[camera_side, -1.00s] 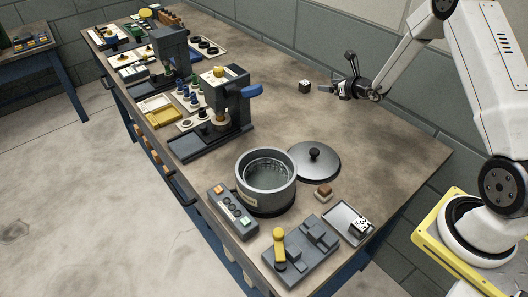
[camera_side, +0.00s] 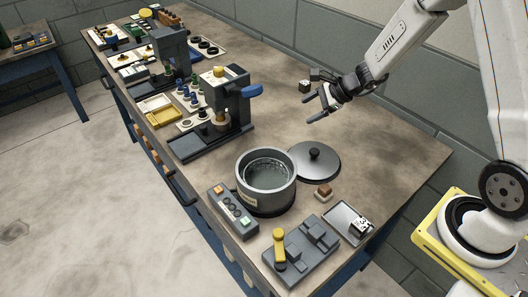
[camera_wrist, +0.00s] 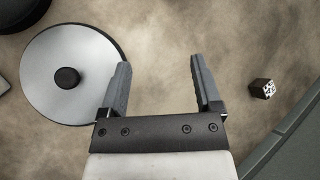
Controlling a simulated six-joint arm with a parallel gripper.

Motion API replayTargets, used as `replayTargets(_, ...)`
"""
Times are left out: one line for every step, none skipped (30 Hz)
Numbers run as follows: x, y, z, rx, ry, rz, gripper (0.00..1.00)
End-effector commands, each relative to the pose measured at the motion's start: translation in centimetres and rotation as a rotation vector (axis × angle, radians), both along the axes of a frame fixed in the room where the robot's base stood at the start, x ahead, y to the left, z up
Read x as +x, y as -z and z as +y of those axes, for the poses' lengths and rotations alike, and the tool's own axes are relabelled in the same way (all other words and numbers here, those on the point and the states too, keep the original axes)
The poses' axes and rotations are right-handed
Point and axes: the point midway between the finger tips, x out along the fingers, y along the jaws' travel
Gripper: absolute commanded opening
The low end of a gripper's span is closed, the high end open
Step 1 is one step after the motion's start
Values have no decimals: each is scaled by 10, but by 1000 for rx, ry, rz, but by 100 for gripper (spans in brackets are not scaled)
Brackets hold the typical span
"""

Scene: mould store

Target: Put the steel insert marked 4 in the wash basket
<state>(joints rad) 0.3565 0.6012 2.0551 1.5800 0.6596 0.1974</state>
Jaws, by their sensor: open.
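A small dark cube (camera_side: 305,86) with a white marked face lies on the bench near its back edge. It also shows at the right in the wrist view (camera_wrist: 263,89); I cannot read its mark. Another cube with a white marked face (camera_side: 361,226) sits in a small metal tray (camera_side: 345,211) at the front right, its mark also unreadable. A wire basket (camera_side: 268,163) sits inside the round grey pot (camera_side: 265,198). My gripper (camera_side: 313,96) is open and empty above the bench; its fingers (camera_wrist: 160,62) have only bare bench between them in the wrist view.
A round lid (camera_side: 315,160) with a black knob lies beside the pot. A brown block (camera_side: 323,191), a button box (camera_side: 233,213) and a grey fixture with a yellow handle (camera_side: 301,249) stand near the pot. Two presses stand at left. The bench's right middle is clear.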

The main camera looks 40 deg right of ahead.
Motion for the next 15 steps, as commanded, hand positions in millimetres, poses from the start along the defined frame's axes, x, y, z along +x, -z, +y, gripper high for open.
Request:
replayTargets(-10,-3,10,-48,-78,5,82)
replayTargets(-16,-4,15,-77,-124,8,82)
replayTargets(-24,-5,21,-116,-186,11,82)
replayTargets(-30,-6,25,-147,-230,14,82)
replayTargets(-36,-7,29,-175,-277,15,82)
replayTargets(-44,-8,34,-214,-337,16,82)
replayTargets(-51,-9,37,-244,-384,18,82)
replayTargets(-57,-10,40,-274,-430,16,82)
replayTargets(-65,-11,44,-313,-492,16,82)
replayTargets(-71,-12,46,-344,-536,14,82)
replayTargets(-77,-13,48,-373,-582,12,82)
replayTargets(-84,-14,51,-413,-643,8,82)
replayTargets(-90,-15,52,-443,-689,6,82)
replayTargets(-95,-16,54,-475,-736,1,82)
replayTargets(-103,-17,55,-514,-796,-4,82)
